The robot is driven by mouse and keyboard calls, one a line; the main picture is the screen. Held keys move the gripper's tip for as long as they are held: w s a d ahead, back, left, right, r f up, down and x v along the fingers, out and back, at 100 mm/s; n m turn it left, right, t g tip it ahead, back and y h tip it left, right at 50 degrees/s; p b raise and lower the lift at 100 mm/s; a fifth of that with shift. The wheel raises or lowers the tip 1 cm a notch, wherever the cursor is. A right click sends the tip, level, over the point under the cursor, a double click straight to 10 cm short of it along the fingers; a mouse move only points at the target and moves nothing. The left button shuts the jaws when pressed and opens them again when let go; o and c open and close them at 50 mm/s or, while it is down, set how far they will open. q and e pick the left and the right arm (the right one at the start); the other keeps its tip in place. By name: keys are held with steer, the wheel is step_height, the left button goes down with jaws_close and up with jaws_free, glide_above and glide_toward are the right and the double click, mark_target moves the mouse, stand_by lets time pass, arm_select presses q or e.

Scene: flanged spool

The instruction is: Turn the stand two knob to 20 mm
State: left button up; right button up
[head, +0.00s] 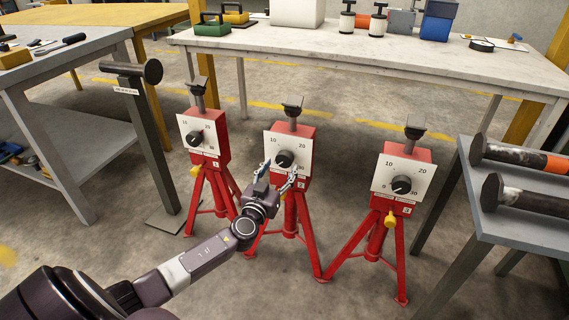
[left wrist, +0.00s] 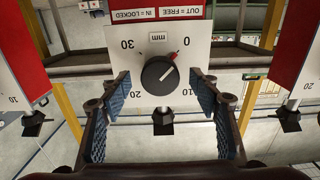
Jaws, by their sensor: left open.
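Stand two is the middle red tripod stand (head: 277,138), with a white dial plate and a dark round knob (head: 284,159). In the left wrist view the plate (left wrist: 200,52) appears upside down, with 0, 10, 20 and 30 around the knob (left wrist: 158,76). The knob's red mark points up and right, close to the 0. My left gripper (head: 279,172) is open in front of the plate. In the left wrist view its blue-padded fingers (left wrist: 162,92) stand on either side of the knob, with a gap on each side.
Similar red stands are at left (head: 203,138) and right (head: 403,173), each with its own knob. A white-topped table (head: 350,47) is behind. A grey bench (head: 520,228) with hammer-like tools is at right. A dark post (head: 148,130) stands at left.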

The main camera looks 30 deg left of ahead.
mark_target(283, 164)
arm_select(q)
steer(key=shift+x, duration=1.2)
steer(key=shift+w+a, duration=0.15)
steer(key=shift+w, duration=0.55)
arm_select(e)
steer(key=shift+w+a+r+t, duration=0.15)
steer(key=shift+w+r, duration=0.05)
steer(key=shift+w, duration=0.15)
steer(key=shift+w+a+r+t, duration=0.1)
steer(key=shift+w+r+t, duration=0.1)
steer(key=shift+w, duration=0.15)
arm_select(q)
steer(key=c, duration=1.2)
steer(key=shift+f, duration=0.1)
arm_select(e)
steer(key=shift+w, duration=0.1)
